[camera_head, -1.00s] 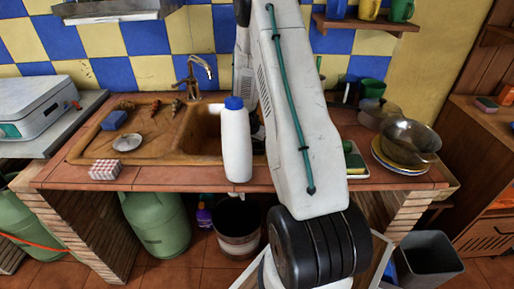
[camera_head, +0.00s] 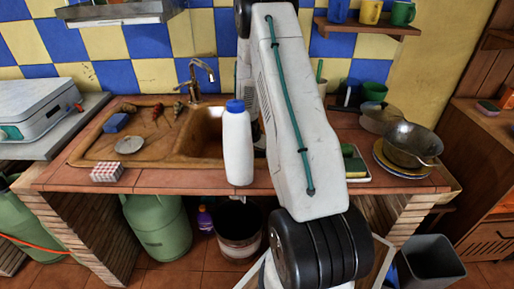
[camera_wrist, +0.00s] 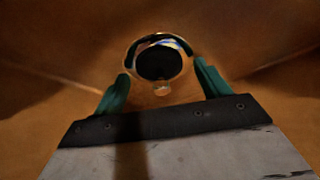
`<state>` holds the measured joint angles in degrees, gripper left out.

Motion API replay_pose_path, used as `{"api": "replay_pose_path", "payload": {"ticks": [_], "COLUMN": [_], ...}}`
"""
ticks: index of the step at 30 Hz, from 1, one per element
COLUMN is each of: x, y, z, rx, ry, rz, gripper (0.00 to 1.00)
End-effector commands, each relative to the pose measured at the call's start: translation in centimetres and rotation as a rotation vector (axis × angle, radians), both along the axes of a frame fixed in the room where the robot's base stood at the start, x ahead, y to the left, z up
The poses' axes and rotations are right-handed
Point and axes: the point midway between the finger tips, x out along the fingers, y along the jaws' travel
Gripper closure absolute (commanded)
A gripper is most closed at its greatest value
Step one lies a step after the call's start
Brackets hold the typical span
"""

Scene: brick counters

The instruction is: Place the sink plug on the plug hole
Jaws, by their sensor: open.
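In the wrist view, a dark round disc (camera_wrist: 159,63), which looks like the sink plug, lies within a shiny metal ring, which looks like the rim of the plug hole (camera_wrist: 187,47). A small pale piece shows at its lower edge. I cannot tell whether the disc sits flat on the hole. My gripper (camera_wrist: 161,69) is open, its green fingers apart on either side of the ring. Contact with the disc is unclear. The brown sink basin (camera_head: 206,132) shows in the head view, with my arm over its right part, hiding my gripper there.
A white bottle with a blue cap (camera_head: 237,145) stands at the basin's front edge, close to my arm. A tap (camera_head: 194,75) rises behind the basin. The drainboard at left holds a blue sponge (camera_head: 115,122) and a grey disc (camera_head: 130,144). A pan (camera_head: 410,147) stands on plates at right.

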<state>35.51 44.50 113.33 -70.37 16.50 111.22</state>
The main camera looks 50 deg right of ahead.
Motion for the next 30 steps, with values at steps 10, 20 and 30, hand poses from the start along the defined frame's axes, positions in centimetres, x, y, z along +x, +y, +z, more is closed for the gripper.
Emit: {"api": "replay_pose_path", "payload": {"ticks": [10, 20, 30], "x": [-0.3, -0.7, -0.8], "y": [2.2, 4.3, 4.5], "z": [5.8, 10.6, 11.2], "rx": [-0.002, -0.002, 0.000], "ry": [-0.004, -0.001, 0.000], "rz": [-0.001, 0.000, 0.000], "gripper": [0.25, 0.25, 0.25]}}
